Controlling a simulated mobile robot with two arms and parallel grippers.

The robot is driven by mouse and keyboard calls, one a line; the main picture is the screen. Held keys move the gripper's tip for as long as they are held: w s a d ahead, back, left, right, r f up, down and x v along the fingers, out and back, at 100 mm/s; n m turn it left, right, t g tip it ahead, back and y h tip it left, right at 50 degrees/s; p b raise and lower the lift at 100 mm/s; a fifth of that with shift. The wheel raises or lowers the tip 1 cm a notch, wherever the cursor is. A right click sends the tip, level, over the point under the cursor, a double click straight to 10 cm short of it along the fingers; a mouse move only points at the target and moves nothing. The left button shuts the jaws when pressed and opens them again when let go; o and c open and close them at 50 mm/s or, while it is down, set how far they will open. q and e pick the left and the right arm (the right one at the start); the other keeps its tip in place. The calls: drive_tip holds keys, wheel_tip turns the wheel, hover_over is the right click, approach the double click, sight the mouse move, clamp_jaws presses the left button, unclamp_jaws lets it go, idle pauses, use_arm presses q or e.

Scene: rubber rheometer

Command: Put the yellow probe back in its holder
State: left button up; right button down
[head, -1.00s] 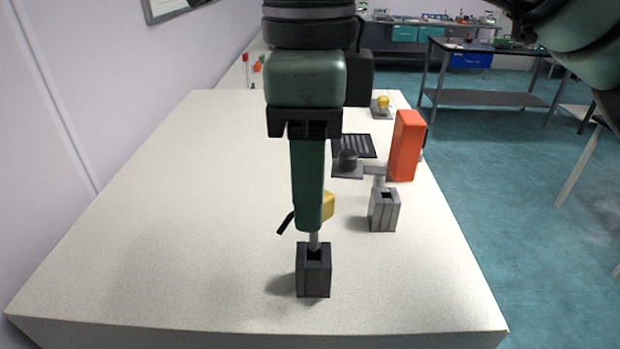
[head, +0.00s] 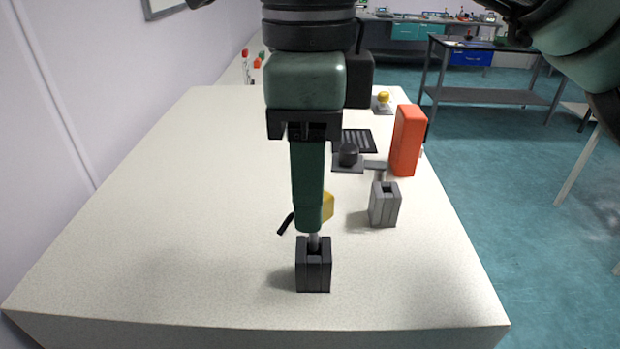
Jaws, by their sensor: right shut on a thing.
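My right gripper (head: 308,222) points down at the middle of the table and is shut on the yellow probe (head: 328,206). Its fingers hide most of the probe; a yellow part shows on the right and a thin black piece sticks out on the left. The probe's grey metal tip (head: 314,241) points down at the top opening of the dark grey block holder (head: 313,268). The tip's lower end is hidden at the opening, so I cannot tell how deep it is. A lighter grey slotted block (head: 385,206) stands behind to the right. My left gripper is not in view.
A red-orange upright box (head: 407,140), a dark knob on a grey base (head: 348,157) and a black ribbed plate (head: 357,139) stand at the right. A yellow button (head: 384,97) is farther back. The table's left side (head: 170,220) is clear.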

drive_tip(key=shift+f+b, duration=1.8)
drive_tip(key=shift+f, duration=0.65)
drive_tip(key=c, duration=0.8)
unclamp_jaws()
drive_tip(key=shift+r, duration=0.2)
wheel_tip(320, 180, up, 5)
drive_tip(key=p, duration=0.4)
drive_tip(key=shift+f, duration=0.1)
